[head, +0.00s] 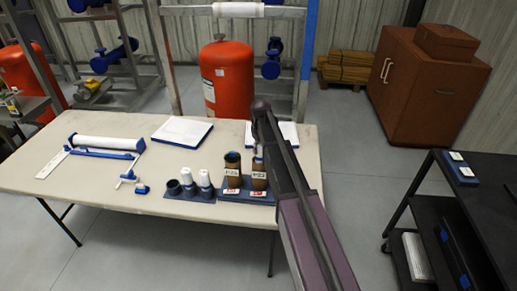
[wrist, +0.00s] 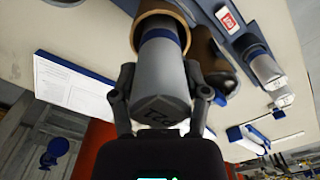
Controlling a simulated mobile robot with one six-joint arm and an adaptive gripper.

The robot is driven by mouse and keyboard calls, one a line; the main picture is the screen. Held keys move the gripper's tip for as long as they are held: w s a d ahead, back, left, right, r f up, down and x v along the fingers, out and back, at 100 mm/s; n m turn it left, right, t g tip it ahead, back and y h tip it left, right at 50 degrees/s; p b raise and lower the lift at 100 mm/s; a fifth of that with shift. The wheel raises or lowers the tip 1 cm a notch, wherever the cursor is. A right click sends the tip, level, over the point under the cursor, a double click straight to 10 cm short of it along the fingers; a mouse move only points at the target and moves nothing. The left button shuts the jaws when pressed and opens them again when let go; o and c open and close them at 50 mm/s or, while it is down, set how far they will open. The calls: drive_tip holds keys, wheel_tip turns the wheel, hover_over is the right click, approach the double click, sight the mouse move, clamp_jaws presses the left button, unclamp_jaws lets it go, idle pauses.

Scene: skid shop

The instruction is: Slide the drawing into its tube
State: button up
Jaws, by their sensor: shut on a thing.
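My gripper (wrist: 160,92) is shut on a rolled drawing (wrist: 162,70), a grey-looking roll with a blue band and dark print on its near end. In the wrist view the roll's far end is inside the mouth of a brown tube (wrist: 151,17); how deep it sits is hidden. In the head view my gripper (head: 258,146) is over the right-hand brown tube (head: 259,181), and my arm partly hides it. A second brown tube (head: 232,170) stands upright beside it. Both tubes stand on a blue base (head: 240,197) with red-and-white labels.
Two white rolls (head: 205,180) stand in a blue holder (head: 188,208) left of the tubes, beside an empty blue cup (head: 173,187).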

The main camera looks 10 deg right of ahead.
sight(260, 156)
drive_tip(key=shift+f+b, duration=2.35)
drive_tip(key=shift+f, duration=0.1)
idle(0.9)
drive_tip(key=o, duration=1.3)
drive_tip(key=shift+r, duration=0.2)
drive_tip(key=shift+s+r+p, duration=0.1)
drive_tip(key=shift+r+p, duration=3.25)
drive_tip(key=shift+p, duration=0.15)
drive_tip(key=s+m, duration=0.1)
drive_tip(key=s, duration=0.8)
drive_tip(key=s+m, duration=0.2)
drive_tip(key=s, duration=0.8)
drive_tip(key=s+m, duration=0.2)
drive_tip(key=s, duration=0.8)
drive_tip(key=shift+a, duration=0.35)
